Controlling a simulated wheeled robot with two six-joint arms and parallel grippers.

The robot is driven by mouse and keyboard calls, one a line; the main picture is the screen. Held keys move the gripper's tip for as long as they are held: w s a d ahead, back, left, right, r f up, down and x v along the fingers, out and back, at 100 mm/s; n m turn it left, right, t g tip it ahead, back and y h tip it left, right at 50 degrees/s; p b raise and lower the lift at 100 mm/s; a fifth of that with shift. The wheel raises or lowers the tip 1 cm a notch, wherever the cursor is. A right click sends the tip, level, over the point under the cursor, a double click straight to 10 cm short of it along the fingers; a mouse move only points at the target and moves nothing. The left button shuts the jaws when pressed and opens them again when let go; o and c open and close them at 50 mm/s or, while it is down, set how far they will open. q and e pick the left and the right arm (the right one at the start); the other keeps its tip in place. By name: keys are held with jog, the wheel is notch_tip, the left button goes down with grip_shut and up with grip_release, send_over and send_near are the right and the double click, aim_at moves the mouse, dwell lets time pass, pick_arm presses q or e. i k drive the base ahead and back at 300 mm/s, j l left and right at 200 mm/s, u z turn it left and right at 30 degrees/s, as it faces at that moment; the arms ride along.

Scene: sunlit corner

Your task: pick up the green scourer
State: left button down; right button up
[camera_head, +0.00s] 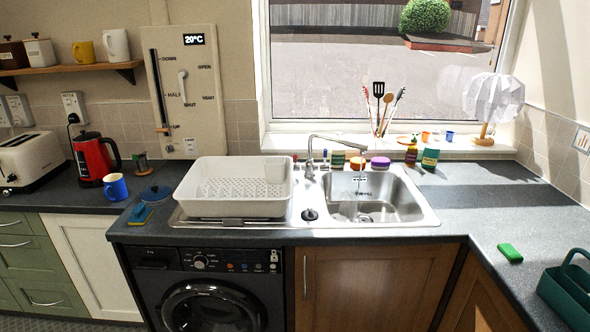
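A bright green block, which looks like the green scourer (510,252), lies flat on the dark worktop at the right, near its front edge. A yellow sponge with a dark green top (140,215) lies on the worktop at the left, beside the drying rack. Neither of my grippers shows in the head view, and nothing is seen touching the green scourer.
A dark green caddy (569,285) stands at the right, close to the green scourer. The sink (398,205) and a white drying rack (236,207) fill the middle. Bottles and colourful items stand behind the sink. The right worktop (490,195) is mostly clear.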

aim_at(511, 253)
jog(key=z, duration=1.35)
jog(key=i+j, duration=0.3)
jog(key=i, duration=0.25)
jog(key=i+j+z, duration=0.1)
jog(key=i+j, duration=0.2)
jog(key=i, duration=0.2)
